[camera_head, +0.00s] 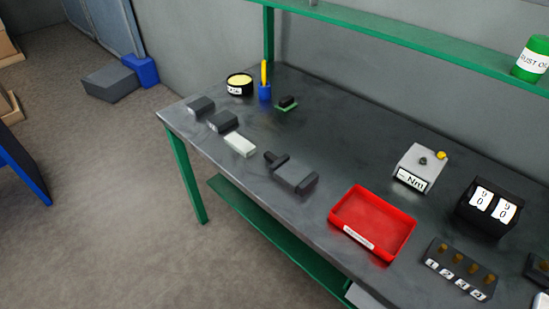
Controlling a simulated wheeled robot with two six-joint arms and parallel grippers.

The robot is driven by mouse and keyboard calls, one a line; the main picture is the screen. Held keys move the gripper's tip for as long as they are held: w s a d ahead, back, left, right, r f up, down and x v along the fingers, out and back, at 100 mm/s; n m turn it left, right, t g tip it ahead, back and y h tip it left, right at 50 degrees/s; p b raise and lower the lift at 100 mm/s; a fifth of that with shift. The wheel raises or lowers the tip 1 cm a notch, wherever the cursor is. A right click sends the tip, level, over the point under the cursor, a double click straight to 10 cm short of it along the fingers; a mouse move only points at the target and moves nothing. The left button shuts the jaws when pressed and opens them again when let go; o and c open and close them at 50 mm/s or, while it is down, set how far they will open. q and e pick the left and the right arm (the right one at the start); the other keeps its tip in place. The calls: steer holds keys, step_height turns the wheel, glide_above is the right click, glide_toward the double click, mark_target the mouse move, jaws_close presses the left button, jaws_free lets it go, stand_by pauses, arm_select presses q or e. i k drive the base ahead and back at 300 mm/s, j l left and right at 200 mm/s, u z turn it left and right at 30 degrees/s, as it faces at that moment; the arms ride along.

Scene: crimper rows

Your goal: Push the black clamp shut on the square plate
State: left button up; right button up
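A small black block (287,101), which looks like the black clamp, sits on a small green square plate (294,107). It is towards the back of the dark workbench, right of a blue holder. It is too small to tell whether the clamp is open or shut. Neither of my grippers is in view.
The workbench (330,140) has free room right of the plate. Near its front edge are two dark blocks (223,121), a pale block (240,145), a dark grey device (295,175) and a red tray (357,241). A blue holder (265,92) stands left of the plate. A green shelf (400,40) overhangs the back.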

mark_target(276, 162)
steer(key=i+j+z, duration=0.15)
steer(key=j, duration=0.15)
steer(key=i+j+z, duration=0.15)
steer(key=j, duration=0.15)
steer(key=i+j+z, duration=0.15)
steer(key=j, duration=0.15)
steer(key=i+j+z, duration=0.15)
steer(key=j, duration=0.2)
steer(key=j+z, duration=0.15)
steer(key=j, duration=0.2)
steer(key=i, duration=0.05)
